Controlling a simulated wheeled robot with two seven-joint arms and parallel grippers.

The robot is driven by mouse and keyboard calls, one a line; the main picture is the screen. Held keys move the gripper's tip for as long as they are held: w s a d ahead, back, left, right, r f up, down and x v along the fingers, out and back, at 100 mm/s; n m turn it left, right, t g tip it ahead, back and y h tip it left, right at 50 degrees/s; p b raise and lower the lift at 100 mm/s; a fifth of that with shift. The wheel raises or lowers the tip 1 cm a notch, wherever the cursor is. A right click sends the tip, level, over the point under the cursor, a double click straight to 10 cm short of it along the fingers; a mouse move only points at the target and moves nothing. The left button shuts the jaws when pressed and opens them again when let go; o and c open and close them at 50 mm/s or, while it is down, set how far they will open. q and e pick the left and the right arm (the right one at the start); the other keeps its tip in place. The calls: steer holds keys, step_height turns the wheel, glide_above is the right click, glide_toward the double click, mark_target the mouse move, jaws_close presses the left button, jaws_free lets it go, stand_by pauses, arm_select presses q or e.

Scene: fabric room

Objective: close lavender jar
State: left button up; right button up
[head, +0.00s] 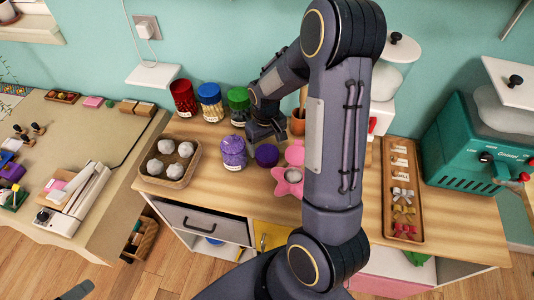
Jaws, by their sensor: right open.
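The lavender jar (233,157) stands upright on the wooden counter, filled with purple contents; it appears to have no lid on. A round purple lid (266,155) lies on the counter just right of the jar, apart from it. My right gripper (266,132) is open and points down just behind the lid, to the right of the jar's top. I cannot tell if it touches anything. My right arm covers the counter's middle.
Jars with red (184,98), blue (209,102) and green (238,103) lids stand behind the lavender jar. A basket of white balls (149,171) is at left, a pink flower-shaped piece (288,181) at right. A bow tray (389,225) lies farther right.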

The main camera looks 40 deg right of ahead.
mark_target(267, 153)
step_height(267, 153, down, 5)
steer(key=shift+s+d+f+p, duration=0.1)
steer(key=shift+p, duration=0.5)
steer(key=c, duration=0.7)
